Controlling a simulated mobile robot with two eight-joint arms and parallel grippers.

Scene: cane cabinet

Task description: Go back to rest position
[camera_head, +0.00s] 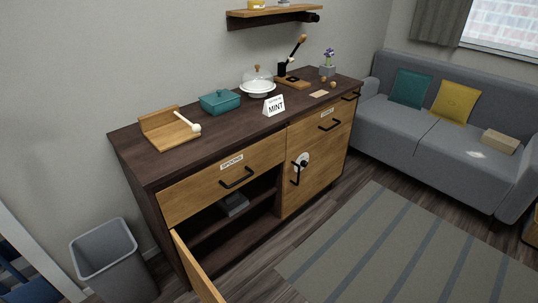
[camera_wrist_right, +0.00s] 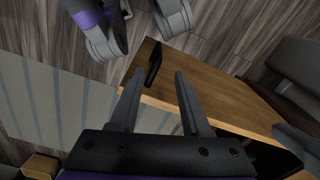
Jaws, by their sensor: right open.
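My right gripper (camera_wrist_right: 158,76) shows in the right wrist view, open, with nothing between its fingers. Beyond its fingertips is a wooden panel (camera_wrist_right: 225,100) with a black bar handle (camera_wrist_right: 154,62), seemingly the open cabinet door. The handle lies up and left of centre; I cannot tell the exact gap to it. In the head view the dark cabinet (camera_head: 151,171) has its lower left door (camera_head: 196,268) swung open, showing a grey item (camera_head: 233,204) on the inner shelf. Neither gripper shows in the head view.
The open door sticks out into the floor space. A grey bin (camera_head: 106,262) stands left of the cabinet. A striped rug (camera_head: 400,250) lies before it, and a grey sofa (camera_head: 420,125) is at right. A teal dish (camera_head: 220,101) and a MINT sign (camera_head: 273,106) stand on top.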

